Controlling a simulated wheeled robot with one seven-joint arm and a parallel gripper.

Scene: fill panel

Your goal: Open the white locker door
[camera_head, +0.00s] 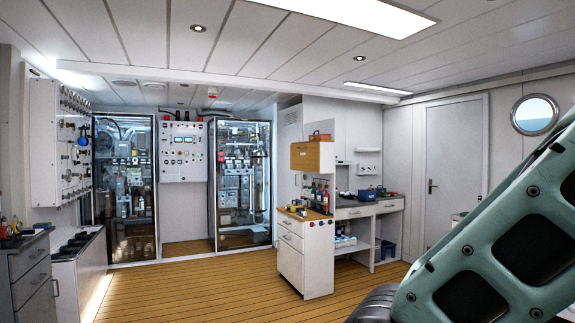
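A tall, narrow white locker-like front (289,140) stands at the back, right of the glass-fronted cabinets. It looks closed, and its lower part is hidden behind a wood-topped unit. A plain white door (452,172) with a dark lever handle (431,186) is in the right wall and is closed. I cannot tell for certain which of these is the locker door. My gripper is not in view. A large teal part, likely my own arm, fills the lower right, far in front of both.
A white drawer unit (305,262) with bottles on top stands mid-room. A workbench (355,211) is behind it. Glass-fronted cabinets (241,180) line the back wall. Grey drawers (32,280) stand at the left. The wooden floor (200,290) is clear in the front middle.

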